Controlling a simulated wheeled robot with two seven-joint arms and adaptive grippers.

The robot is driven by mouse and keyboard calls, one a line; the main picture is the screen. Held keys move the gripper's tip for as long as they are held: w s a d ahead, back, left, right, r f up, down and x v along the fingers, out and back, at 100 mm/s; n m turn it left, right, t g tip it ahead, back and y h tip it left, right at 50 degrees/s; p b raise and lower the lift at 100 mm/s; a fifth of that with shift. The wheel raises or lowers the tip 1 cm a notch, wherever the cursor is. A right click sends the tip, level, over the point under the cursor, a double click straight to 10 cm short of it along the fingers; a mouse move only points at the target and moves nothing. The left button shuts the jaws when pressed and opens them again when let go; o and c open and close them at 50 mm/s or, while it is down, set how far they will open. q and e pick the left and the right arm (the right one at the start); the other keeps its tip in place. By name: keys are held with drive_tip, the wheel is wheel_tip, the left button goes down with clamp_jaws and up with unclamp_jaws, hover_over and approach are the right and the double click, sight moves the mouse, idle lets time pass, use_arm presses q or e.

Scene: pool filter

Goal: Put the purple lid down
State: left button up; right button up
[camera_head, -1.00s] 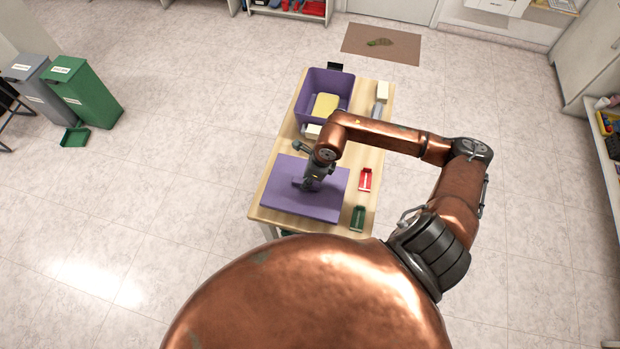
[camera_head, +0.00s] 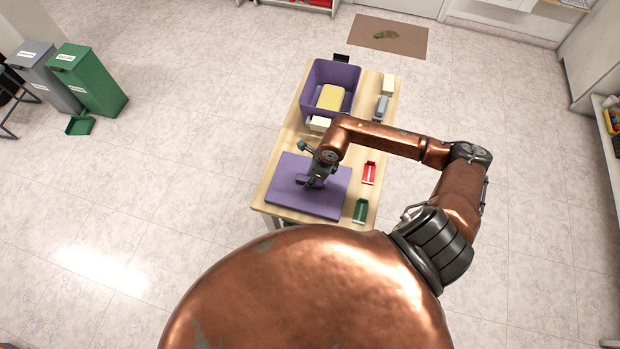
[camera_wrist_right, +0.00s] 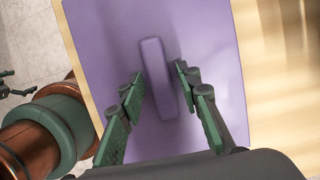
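The purple lid (camera_head: 325,203) lies flat on the near end of the wooden table. Its raised bar handle (camera_wrist_right: 157,78) stands up in the middle, seen in the right wrist view. My right gripper (camera_head: 314,182) is over the lid. In the wrist view its two green fingers (camera_wrist_right: 159,72) are spread on either side of the handle, with purple showing between them and it. Nothing is held.
A purple bin (camera_head: 346,76) with a yellow block (camera_head: 330,97) inside stands at the table's far end. A red tray (camera_head: 369,173) and a green tray (camera_head: 360,211) lie right of the lid. Green (camera_head: 92,80) and grey bins stand on the floor at left.

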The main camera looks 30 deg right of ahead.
drive_tip(key=shift+o, duration=0.3)
drive_tip(key=shift+r, duration=0.1)
drive_tip(key=v, duration=1.2)
